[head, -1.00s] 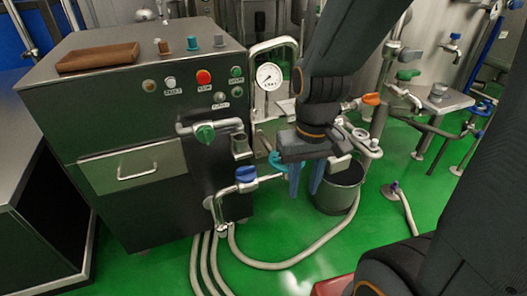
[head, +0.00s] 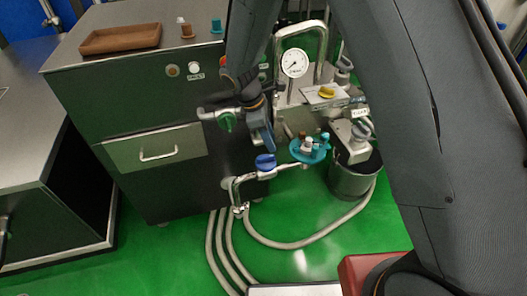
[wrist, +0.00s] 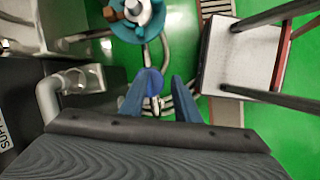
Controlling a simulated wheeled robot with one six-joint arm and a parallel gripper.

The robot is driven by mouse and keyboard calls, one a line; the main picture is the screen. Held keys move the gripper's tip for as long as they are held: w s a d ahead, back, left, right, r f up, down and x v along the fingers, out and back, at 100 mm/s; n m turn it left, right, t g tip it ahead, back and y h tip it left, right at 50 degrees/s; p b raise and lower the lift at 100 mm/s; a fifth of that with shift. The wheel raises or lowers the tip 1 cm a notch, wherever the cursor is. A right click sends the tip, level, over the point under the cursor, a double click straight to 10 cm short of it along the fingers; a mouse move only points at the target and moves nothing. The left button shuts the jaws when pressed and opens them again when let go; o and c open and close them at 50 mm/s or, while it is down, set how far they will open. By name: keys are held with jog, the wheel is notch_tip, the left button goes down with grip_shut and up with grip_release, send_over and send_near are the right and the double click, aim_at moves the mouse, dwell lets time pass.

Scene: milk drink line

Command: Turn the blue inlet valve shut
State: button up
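The blue inlet valve (head: 266,162) has a blue handle on a steel pipe low at the front right of the steel cabinet. My gripper (head: 265,144) points down just above this handle in the head view. In the wrist view, my gripper's two blue fingers (wrist: 164,82) stand apart with a gap between them. A blue patch that looks like the valve handle (wrist: 153,80) shows beyond them, close to the left finger. I cannot tell whether they touch. The handle's exact turn is hard to read.
A teal round holder (head: 310,151) with small capped pieces is just right of the valve. A green-handled valve (head: 227,122) sits above left, and a steel bucket (head: 354,178) stands to the right. Hoses (head: 300,244) cross the green floor.

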aim_at(265, 157)
jog(key=w+a+f+n, duration=0.2)
jog(key=a+f+n, duration=0.1)
jog(key=a+n, duration=0.15)
jog(key=shift+m+t, duration=0.3)
jog(key=shift+m, duration=0.15)
jog(key=shift+p+x, duration=1.3)
jog(key=shift+x, duration=2.65)
jog(key=shift+h, duration=0.3)
grip_shut()
